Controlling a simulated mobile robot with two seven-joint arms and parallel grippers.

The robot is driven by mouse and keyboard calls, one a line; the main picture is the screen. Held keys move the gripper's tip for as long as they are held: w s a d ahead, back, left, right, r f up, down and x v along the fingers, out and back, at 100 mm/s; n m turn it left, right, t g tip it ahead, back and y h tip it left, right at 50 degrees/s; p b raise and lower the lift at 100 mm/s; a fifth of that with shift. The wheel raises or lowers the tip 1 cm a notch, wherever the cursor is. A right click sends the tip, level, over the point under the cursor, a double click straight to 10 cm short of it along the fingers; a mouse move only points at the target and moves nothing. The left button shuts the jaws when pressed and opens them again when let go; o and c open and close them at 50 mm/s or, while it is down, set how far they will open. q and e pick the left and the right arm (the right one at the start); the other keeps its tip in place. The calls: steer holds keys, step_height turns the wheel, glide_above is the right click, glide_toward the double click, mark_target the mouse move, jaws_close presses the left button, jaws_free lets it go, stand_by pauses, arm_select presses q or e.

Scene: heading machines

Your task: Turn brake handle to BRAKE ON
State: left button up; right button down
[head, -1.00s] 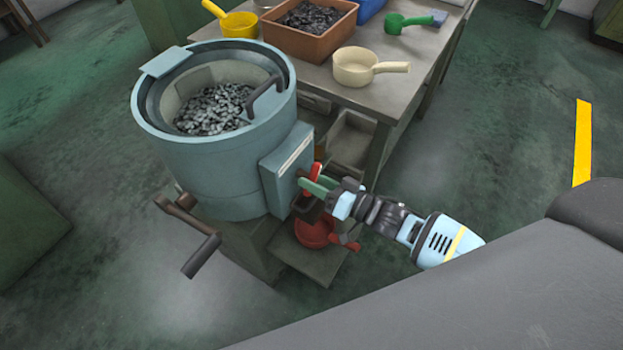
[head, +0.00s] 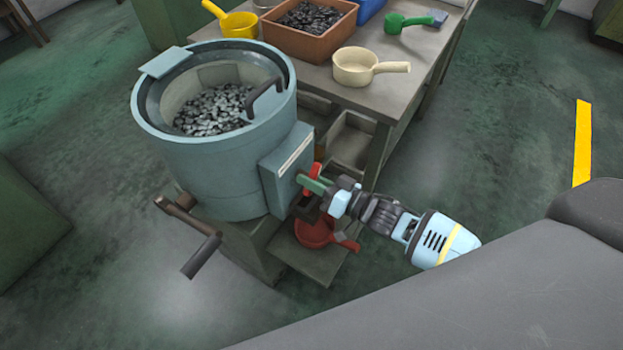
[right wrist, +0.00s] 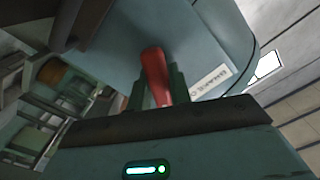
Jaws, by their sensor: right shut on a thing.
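The red brake handle (head: 316,170) is on the side box of the blue-grey round machine (head: 205,165). My right gripper (head: 313,184), with green fingers, is shut on it. In the right wrist view, the handle (right wrist: 154,72) stands between the two fingers (right wrist: 158,88), partly hidden by them. A white label plate (right wrist: 211,80) is beside the handle on the box; its lettering is too small to read surely. My left gripper is not in view.
A red scoop (head: 315,233) lies on a low shelf below the handle. A dark crank (head: 190,225) sticks out at the machine's lower left. A table (head: 390,95) behind holds a brown bin (head: 310,42), a cream pan (head: 357,66) and other scoops. The floor at right is clear.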

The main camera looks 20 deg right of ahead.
steer(key=shift+n, duration=1)
steer(key=n, duration=0.3)
steer(key=shift+n, duration=0.3)
steer(key=n, duration=0.3)
steer(key=shift+d+n, duration=0.1)
steer(key=shift+n, duration=1.9)
steer(key=c, duration=1.3)
jaws_free()
